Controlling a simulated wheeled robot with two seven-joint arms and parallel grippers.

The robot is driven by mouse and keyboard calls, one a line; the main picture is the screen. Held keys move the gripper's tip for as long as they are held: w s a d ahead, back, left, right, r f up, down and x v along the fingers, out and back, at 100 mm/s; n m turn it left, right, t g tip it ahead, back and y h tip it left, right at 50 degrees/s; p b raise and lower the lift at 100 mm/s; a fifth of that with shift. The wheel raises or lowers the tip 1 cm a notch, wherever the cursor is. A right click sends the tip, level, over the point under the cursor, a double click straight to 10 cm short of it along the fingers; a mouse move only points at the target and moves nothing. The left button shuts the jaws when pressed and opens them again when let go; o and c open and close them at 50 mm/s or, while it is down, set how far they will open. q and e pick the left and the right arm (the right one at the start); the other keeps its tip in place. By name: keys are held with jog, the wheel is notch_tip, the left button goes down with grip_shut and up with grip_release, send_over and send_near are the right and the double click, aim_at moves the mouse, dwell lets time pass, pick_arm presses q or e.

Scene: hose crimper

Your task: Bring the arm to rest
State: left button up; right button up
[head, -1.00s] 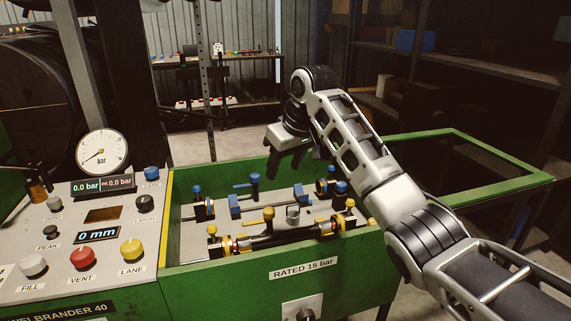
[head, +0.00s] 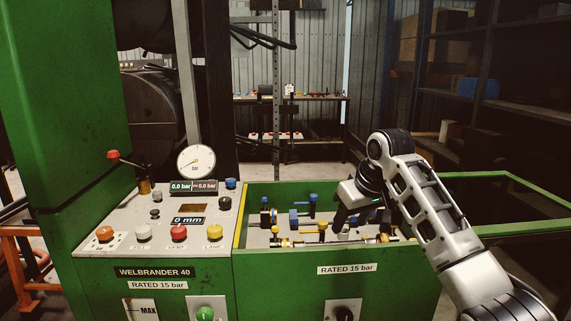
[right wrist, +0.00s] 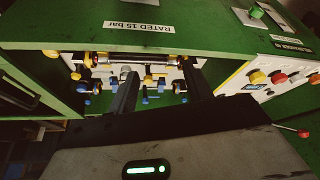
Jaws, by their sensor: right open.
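My right arm comes in from the right in the head view, bent at a raised elbow. Its gripper (head: 345,218) points down over the green-walled tray (head: 340,262) of the crimping machine. The two dark fingers are apart with nothing between them. In the right wrist view, the fingers (right wrist: 160,85) also stand apart, with tray fittings showing beyond them. A dark hose with brass ends (right wrist: 130,57) lies along the tray's front side; in the head view the gripper and front wall partly hide the tray's contents. My left gripper is out of view.
The control panel (head: 160,218) with coloured knobs and a round gauge (head: 196,161) stands left of the tray. Blue and yellow valve handles (head: 312,198) rise inside the tray. An empty green frame (head: 500,178) extends right, behind my arm. Dark shelves (head: 510,120) stand at the back right.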

jog(key=s+a+f+m+t+y, duration=0.1)
jog(key=s+f, duration=0.2)
jog(key=f, duration=0.8)
jog(key=s+a+f+t, duration=0.1)
jog(key=s+f, duration=0.3)
jog(key=f, duration=0.7)
jog(key=s+d+f+t, duration=0.1)
jog(key=s+f+t, duration=0.1)
jog(key=s+f, duration=0.75)
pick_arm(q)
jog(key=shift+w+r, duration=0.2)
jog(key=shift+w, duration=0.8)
pick_arm(e)
jog(key=s+r+t, duration=0.1)
jog(key=s, duration=0.6)
jog(key=s+d+r+m+t, duration=0.1)
jog(key=s+r, duration=0.1)
jog(key=s, duration=0.6)
jog(key=shift+d, duration=0.3)
jog(key=shift+f, duration=0.1)
